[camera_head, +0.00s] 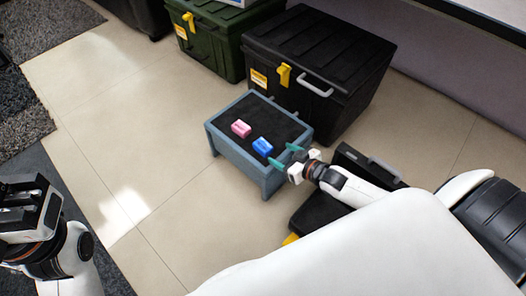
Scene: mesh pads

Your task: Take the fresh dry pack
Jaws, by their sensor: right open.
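A small pink pack (241,128) and a small blue pack (262,146) lie apart on the black top of a low blue-grey stand (226,148). I cannot read a label on either pack, so I cannot tell which one is the fresh dry pack. My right gripper (284,155) is open and empty, with teal fingertips at the stand's right edge, just right of the blue pack and apart from it. My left gripper (24,205) is at the lower left, far from the stand; its finger gap is unclear.
A large black lidded box (318,60) stands right behind the stand. A green box (208,40) is further back. A black case (318,212) lies under my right arm. Tiled floor (150,130) left of the stand is clear.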

